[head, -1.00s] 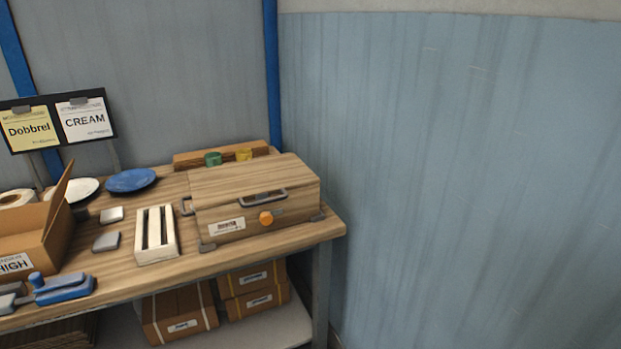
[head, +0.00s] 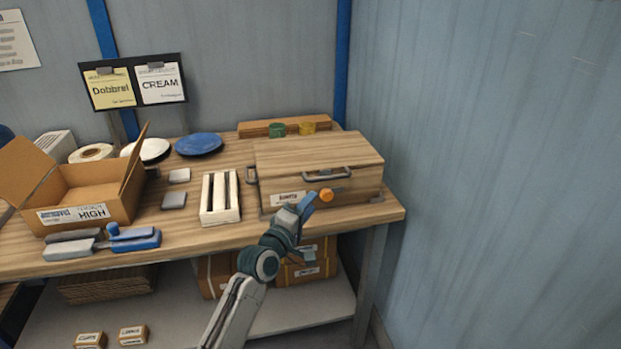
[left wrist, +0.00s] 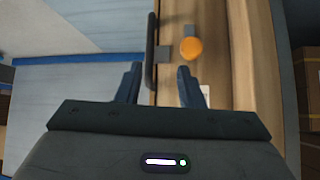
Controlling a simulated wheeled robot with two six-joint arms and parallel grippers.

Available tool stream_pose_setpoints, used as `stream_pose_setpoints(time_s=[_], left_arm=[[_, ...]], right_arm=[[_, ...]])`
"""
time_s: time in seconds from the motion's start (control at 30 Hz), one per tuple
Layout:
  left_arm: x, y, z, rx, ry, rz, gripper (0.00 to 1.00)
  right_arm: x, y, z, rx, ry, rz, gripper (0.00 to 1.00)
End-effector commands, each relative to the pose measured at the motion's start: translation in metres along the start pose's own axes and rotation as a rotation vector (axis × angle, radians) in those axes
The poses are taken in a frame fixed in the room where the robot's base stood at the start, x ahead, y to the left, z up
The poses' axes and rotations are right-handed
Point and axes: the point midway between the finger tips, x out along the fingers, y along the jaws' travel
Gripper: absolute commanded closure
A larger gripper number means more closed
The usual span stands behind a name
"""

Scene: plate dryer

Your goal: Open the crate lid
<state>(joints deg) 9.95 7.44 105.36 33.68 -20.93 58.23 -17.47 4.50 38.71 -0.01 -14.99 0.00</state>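The wooden crate (head: 350,190) stands at the right end of the workbench with its lid (head: 318,151) down. A grey bar handle (head: 327,174) is at the lid's front edge, and an orange round knob (head: 326,195) is on the front face. In the left wrist view the handle (left wrist: 151,52) and the knob (left wrist: 191,48) lie beyond my fingertips. My left gripper (head: 306,222) is in front of the crate, below the handle. In the left wrist view my left gripper (left wrist: 158,85) is open, with nothing between its fingers. My right gripper is not in view.
Left of the crate are a slatted white rack (head: 220,198), a blue plate (head: 199,144), an open cardboard box (head: 95,195) and a blue tool (head: 135,240). Green (head: 277,130) and yellow (head: 307,128) items sit behind the crate. Boxes are on the shelf below.

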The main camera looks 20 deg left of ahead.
Motion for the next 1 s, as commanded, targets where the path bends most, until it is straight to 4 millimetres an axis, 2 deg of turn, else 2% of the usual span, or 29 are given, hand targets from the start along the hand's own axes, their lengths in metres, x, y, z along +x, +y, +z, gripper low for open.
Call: stream_pose_setpoints(time_s=[0.03,0.17,0.5,0.7,1.0], left_arm=[[0.001,0.010,0.000,-0.012,-0.002,0.018,0.66],[0.010,0.016,0.000,-0.023,-0.003,0.029,0.66],[0.071,0.016,0.000,-0.022,-0.003,0.025,0.66],[0.099,0.016,0.000,-0.020,-0.002,0.024,0.66],[0.109,0.016,0.000,-0.019,-0.002,0.024,0.66]], right_arm=[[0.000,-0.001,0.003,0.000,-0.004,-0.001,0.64],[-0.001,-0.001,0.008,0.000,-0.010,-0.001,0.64],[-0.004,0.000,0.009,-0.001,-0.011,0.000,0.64],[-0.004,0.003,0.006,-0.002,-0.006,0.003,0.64],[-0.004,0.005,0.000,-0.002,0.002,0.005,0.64]])
